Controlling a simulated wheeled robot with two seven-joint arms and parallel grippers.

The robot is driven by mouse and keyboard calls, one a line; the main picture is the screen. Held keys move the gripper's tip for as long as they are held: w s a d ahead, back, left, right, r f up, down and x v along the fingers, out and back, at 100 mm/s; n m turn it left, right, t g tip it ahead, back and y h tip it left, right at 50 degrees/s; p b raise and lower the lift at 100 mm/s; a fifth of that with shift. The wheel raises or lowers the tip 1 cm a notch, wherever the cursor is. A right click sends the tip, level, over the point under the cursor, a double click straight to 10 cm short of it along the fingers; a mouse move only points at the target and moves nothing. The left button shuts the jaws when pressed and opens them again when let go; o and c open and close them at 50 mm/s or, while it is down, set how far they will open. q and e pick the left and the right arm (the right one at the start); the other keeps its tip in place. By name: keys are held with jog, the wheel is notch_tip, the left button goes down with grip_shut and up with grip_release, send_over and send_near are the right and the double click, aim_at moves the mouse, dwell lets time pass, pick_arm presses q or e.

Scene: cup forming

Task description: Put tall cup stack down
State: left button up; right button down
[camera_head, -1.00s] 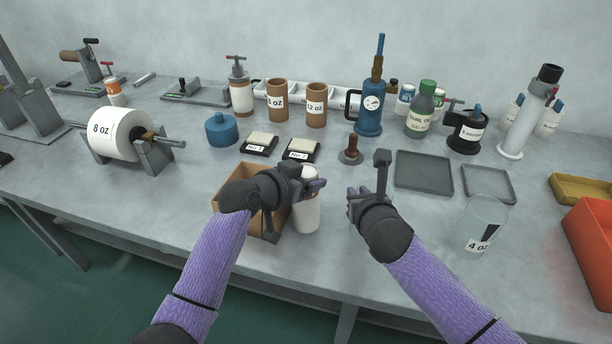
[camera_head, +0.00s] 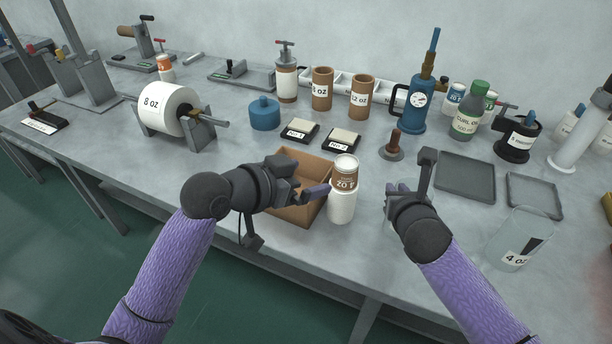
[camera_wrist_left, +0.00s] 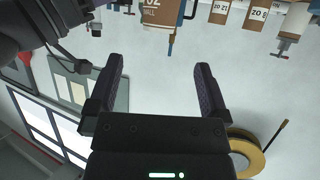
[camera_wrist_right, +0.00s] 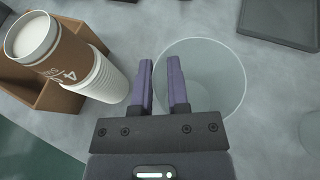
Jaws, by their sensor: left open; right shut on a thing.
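The tall cup stack (camera_head: 342,208) stands on the table at the front right corner of the cardboard box. It has plain white cups below and a brown printed cup on top, its label upside down. It also shows in the right wrist view (camera_wrist_right: 97,78), left of my fingers. My left gripper (camera_head: 318,191) is beside the stack's left side in the head view; its fingers are apart and empty in the left wrist view (camera_wrist_left: 155,88). My right gripper (camera_head: 392,192) is right of the stack, shut at the near wall of a clear round vessel (camera_wrist_right: 215,75).
The open cardboard box (camera_head: 292,215) is close behind my left gripper. A clear 4 oz cylinder (camera_head: 512,245) stands to the right. Dark trays (camera_head: 465,178) and a brown-handled stamp (camera_head: 393,145) lie behind. The table's front edge is near.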

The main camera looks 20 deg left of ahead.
aim_at(346, 162)
pick_arm(q)
jog(key=w+d+g, duration=0.1)
jog(key=w+g, duration=0.1)
jog(key=w+d+g, duration=0.1)
jog(key=w+g, duration=0.1)
jog(key=w+d+r+g+y, duration=0.1)
jog(key=w+d, duration=0.1)
jog(key=w, duration=0.1)
jog(key=shift+g, duration=0.4)
notch_tip(346, 162, up, 5)
jog(key=g+y, duration=0.3)
jog(key=x, duration=1.2)
jog(key=shift+a, duration=0.35)
grip_shut()
